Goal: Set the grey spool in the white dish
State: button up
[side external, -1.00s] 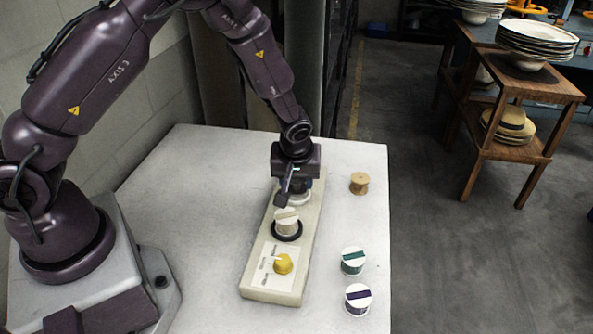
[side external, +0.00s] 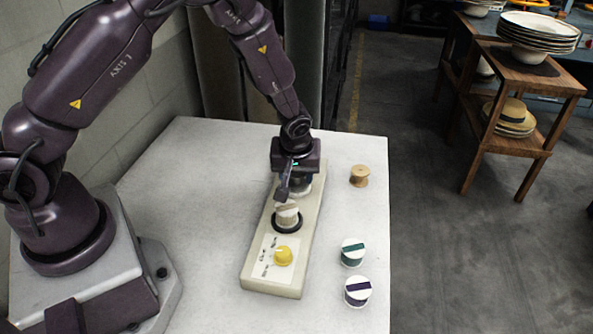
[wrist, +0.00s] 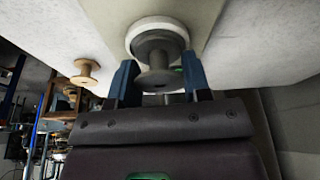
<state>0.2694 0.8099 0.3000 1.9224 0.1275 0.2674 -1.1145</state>
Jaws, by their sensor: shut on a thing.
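My gripper (side external: 298,182) points down at the far end of a long cream board (side external: 262,284). In the wrist view its two blue fingers stand on either side of a grey spool (wrist: 160,79), and it is shut on the spool. The white dish (wrist: 137,29) shows as a round rim just beyond the spool, lined up with it. The spool's far flange appears within the rim, but I cannot tell whether it rests on the dish floor or hangs just above.
On the board are a pale spool-like piece (side external: 287,215) in a black ring and a yellow knob (side external: 283,255). To the right stand a wooden spool (side external: 359,176), a green-banded spool (side external: 352,253) and a purple-banded spool (side external: 358,291). The table's left side is clear.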

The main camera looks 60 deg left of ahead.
jog(key=shift+f, duration=0.3)
jog(key=o, duration=1)
jog(key=v, duration=1.3)
jog(key=s+r+m+t+h, duration=0.1)
jog(key=s+r+m, duration=0.2)
jog(key=s+r, duration=0.2)
jog(key=s+r+m+t, duration=0.1)
jog(key=s+r+m, duration=0.3)
jog(key=s+r, duration=0.2)
jog(key=s+r+m+t+h, duration=0.1)
jog(key=s+r+m, duration=0.2)
jog(key=s+r, duration=0.3)
jog(key=shift+s+d+r+m+t+h, duration=0.1)
jog(key=shift+s+m+t+h, duration=0.05)
jog(key=shift+s, duration=0.45)
jog(key=shift+s+d+m+t+h, duration=0.1)
jog(key=shift+s+m+t+h, duration=0.05)
jog(key=shift+s, duration=0.5)
